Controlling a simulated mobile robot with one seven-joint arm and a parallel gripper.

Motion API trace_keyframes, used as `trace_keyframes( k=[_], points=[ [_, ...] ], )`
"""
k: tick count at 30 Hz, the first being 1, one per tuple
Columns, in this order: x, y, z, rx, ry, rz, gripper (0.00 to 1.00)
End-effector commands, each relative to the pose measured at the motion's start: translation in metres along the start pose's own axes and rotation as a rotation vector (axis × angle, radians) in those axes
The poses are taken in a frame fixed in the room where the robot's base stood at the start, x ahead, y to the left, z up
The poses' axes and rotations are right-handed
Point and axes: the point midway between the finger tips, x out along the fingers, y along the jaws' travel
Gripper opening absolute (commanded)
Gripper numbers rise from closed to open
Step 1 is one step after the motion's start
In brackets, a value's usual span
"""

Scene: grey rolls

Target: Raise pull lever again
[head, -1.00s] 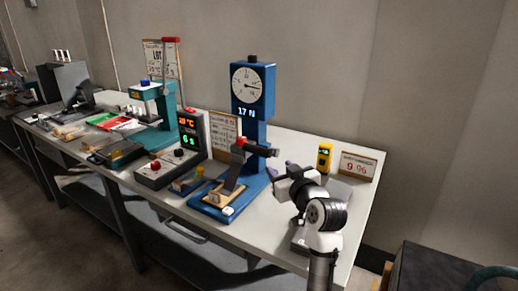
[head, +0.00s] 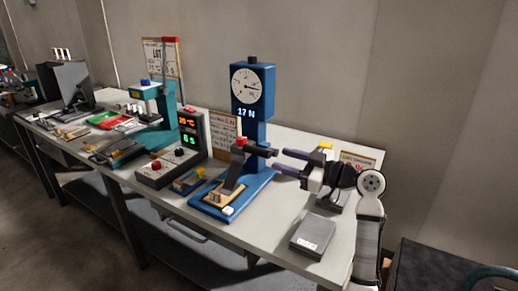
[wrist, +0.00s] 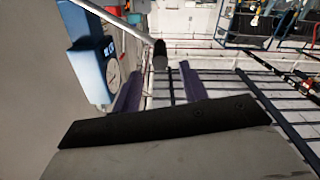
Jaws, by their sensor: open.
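The blue pull tester (head: 253,92) stands on the bench with a round dial and a lit 17 N readout. Its pull lever (head: 262,151) sticks out to the right and ends in a dark knob. In the wrist view the lever (wrist: 125,22) is a grey rod with a black knob (wrist: 160,58). My gripper (head: 278,161) is open, its two purple fingers pointing left at the lever end. In the wrist view my gripper (wrist: 158,78) has the knob between the lines of its fingers, near the tips. Whether they touch is unclear.
A grey box (head: 313,236) lies on the bench below my gripper. A yellow device (head: 325,146) and a sign (head: 358,160) stand behind it, partly hidden. A control box (head: 172,168) and a teal press (head: 163,105) stand to the left.

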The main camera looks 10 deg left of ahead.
Motion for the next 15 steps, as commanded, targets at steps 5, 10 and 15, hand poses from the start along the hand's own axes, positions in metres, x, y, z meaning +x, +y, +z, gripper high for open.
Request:
trace_keyframes(
  k=[5, 10, 15],
  points=[
    [0.040, 0.000, -0.003, 0.002, -0.001, -0.003, 0.43],
    [0.068, 0.000, -0.002, 0.002, -0.001, -0.001, 0.43],
    [0.082, 0.001, -0.001, 0.002, -0.001, 0.001, 0.43]
  ],
)
